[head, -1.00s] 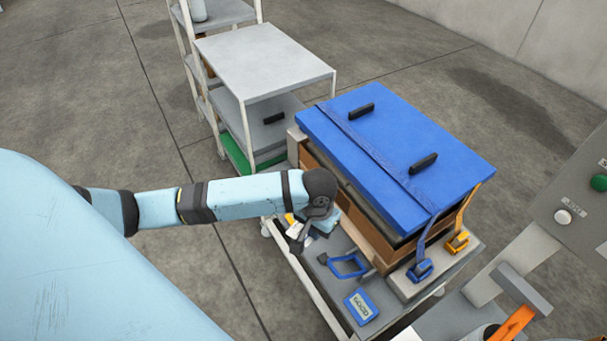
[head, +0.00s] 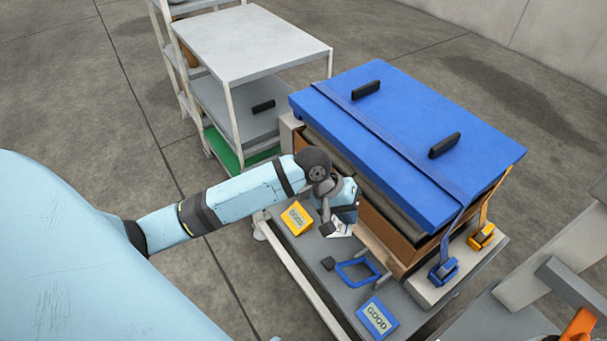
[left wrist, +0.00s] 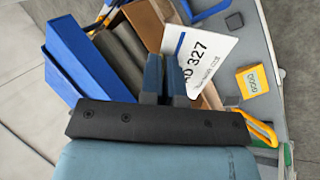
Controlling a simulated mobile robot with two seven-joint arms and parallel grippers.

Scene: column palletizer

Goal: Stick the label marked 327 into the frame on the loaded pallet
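The white label marked 327 (left wrist: 208,52), with a blue stripe, shows in the left wrist view; my fingers cover part of its print. My left gripper (left wrist: 165,80) appears shut on its edge. In the head view my left gripper (head: 327,222) is low beside the load's near side, with the white label (head: 340,229) at its tip. The loaded pallet (head: 330,292) carries brown boxes under a blue cover (head: 400,125). An open blue frame (head: 357,272) lies on its near deck, right of the gripper. I cannot tell whether this frame takes the label. My right gripper is out of view.
A yellow box (head: 297,218) and a blue box (head: 377,318), both reading GOOD, sit on the near deck. A small dark block (head: 328,263) lies between them. Blue (head: 443,270) and yellow (head: 482,236) strap buckles sit right. A grey shelf cart (head: 245,45) stands behind left.

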